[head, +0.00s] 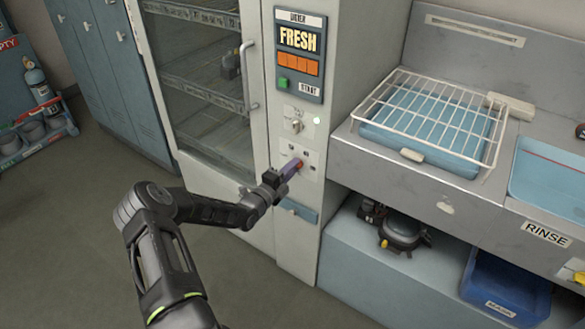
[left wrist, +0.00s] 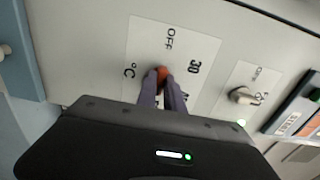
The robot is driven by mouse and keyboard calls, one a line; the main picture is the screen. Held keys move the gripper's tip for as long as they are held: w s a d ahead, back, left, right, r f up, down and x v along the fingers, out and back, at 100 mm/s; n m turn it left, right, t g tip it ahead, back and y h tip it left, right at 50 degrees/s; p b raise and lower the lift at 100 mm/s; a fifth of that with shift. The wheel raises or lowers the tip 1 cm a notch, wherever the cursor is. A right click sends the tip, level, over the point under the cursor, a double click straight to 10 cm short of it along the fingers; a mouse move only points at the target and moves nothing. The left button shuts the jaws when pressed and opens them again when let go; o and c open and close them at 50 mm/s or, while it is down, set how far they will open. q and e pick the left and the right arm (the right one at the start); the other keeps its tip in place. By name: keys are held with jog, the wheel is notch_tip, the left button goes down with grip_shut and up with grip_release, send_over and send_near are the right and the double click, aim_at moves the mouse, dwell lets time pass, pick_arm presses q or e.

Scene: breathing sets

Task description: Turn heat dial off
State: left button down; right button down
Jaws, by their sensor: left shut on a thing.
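The heat dial (head: 299,164) is a small red-orange knob on a pale plate on the front of the drying cabinet (head: 341,80). In the left wrist view the dial (left wrist: 162,74) shows between my fingertips, on a plate marked OFF, 30 and °C. My left gripper (head: 292,168) is shut on the dial; its purple-grey fingers also show in the left wrist view (left wrist: 163,88). The fingers and gripper body hide the lower part of the plate, and I cannot tell which mark the dial points to. My right gripper is not in view.
A second, metal knob (head: 296,126) sits on its own plate above the dial; the wrist view shows it too (left wrist: 243,95). Above it is a panel (head: 300,55) reading FRESH, with a green button. A glass door with a handle (head: 248,75) is left. A counter with a wire rack (head: 437,105) juts out right.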

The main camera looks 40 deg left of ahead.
pick_arm(q)
jog(key=m+b, duration=1.1)
jog(key=m, duration=2.5)
dwell(0.3)
jog(key=shift+f, duration=0.1)
dwell(0.3)
